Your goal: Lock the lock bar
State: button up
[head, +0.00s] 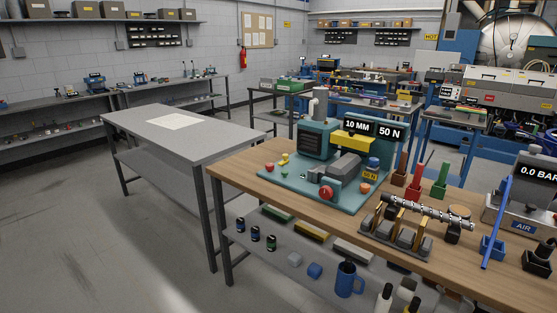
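I cannot pick out a lock bar with certainty in the head view. A teal bench machine (318,178) stands on the wooden bench, with displays reading 10 MM and 50 N, a yellow block (352,140) and a red knob (328,191). A silver ringed shaft (428,207) lies across a grey and gold stand (394,236) to its right. A long blue bar (497,220) stands tilted in a blue block. My gripper is not in view.
The wooden bench (232,170) fills the right foreground, with a mug (347,281) and other items on its lower shelf. A grey table (215,137) bearing a white sheet stands left of it. Open floor lies at the left. A large round steel vessel (517,45) is at the back right.

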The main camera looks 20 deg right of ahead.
aim_at(284, 157)
jog(key=i+j+z, duration=0.1)
jog(key=j+z, duration=0.15)
jog(key=z, duration=0.15)
jog(key=i+j+z, duration=0.1)
jog(key=j+z, duration=0.15)
jog(key=z, duration=0.15)
jog(key=j+z, duration=0.3)
jog(key=z, duration=0.15)
jog(key=j+z, duration=0.1)
jog(key=j, duration=0.55)
jog(key=j+z, duration=0.15)
jog(key=j, duration=0.5)
jog(key=k+j+z, duration=0.1)
jog(key=j, duration=0.55)
jog(key=j+z, duration=0.15)
jog(key=j, duration=0.5)
jog(key=k+j, duration=0.1)
jog(key=j, duration=0.4)
jog(key=k+j, duration=0.1)
jog(key=j, duration=0.4)
